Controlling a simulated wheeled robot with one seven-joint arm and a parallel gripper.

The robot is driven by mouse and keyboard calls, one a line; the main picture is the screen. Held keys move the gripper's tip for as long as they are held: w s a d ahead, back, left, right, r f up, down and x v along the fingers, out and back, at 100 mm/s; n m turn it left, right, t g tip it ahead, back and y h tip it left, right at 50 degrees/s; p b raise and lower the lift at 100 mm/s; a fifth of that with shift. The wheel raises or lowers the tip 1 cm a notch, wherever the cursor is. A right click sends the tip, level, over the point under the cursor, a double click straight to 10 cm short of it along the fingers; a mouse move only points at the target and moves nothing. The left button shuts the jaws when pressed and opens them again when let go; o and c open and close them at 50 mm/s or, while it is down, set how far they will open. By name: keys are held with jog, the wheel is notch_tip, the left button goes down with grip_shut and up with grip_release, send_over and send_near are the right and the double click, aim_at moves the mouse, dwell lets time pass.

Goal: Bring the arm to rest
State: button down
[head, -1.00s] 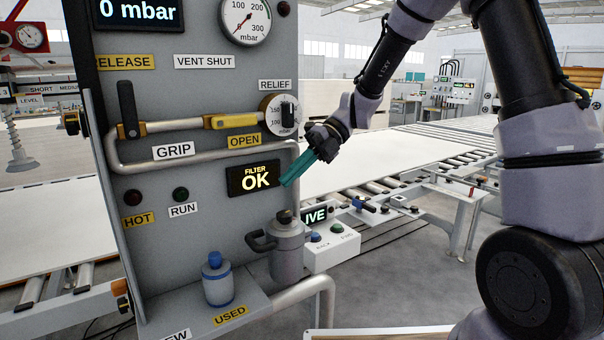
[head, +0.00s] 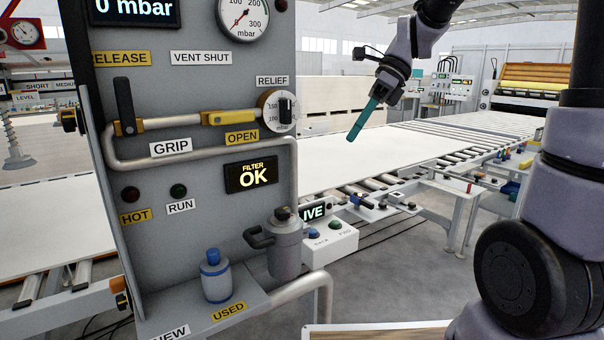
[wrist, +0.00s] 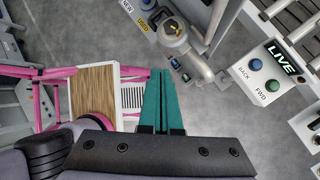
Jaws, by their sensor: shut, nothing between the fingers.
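My gripper (head: 364,121) is in the air to the right of the grey panel (head: 215,100) in the head view, its teal fingers pointing down and slightly left. In the wrist view my gripper (wrist: 161,72) shows its two teal fingers together, with nothing held. It is apart from everything around it. My arm reaches up and over from the right of the head view; its upper part is cut off by the top edge.
The filter canister (head: 286,245) and a blue-capped bottle (head: 215,277) stand at the panel's foot. A control box with buttons (head: 330,238) is beside them. A roller conveyor with a white board (head: 385,150) runs behind my gripper. Open air surrounds the fingers.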

jog(key=s+d+r+n+t+h, duration=0.2)
jog(key=s+d+n+t, duration=0.2)
jog(key=d+n, duration=0.2)
jog(key=s+d+r+n+t+h, duration=0.2)
jog(key=s+d+n+t, duration=0.3)
jog(key=n, duration=0.5)
jog(key=shift+d+r+n+h, duration=0.25)
jog(key=shift+d+n+h, duration=0.05)
jog(key=shift+d, duration=0.85)
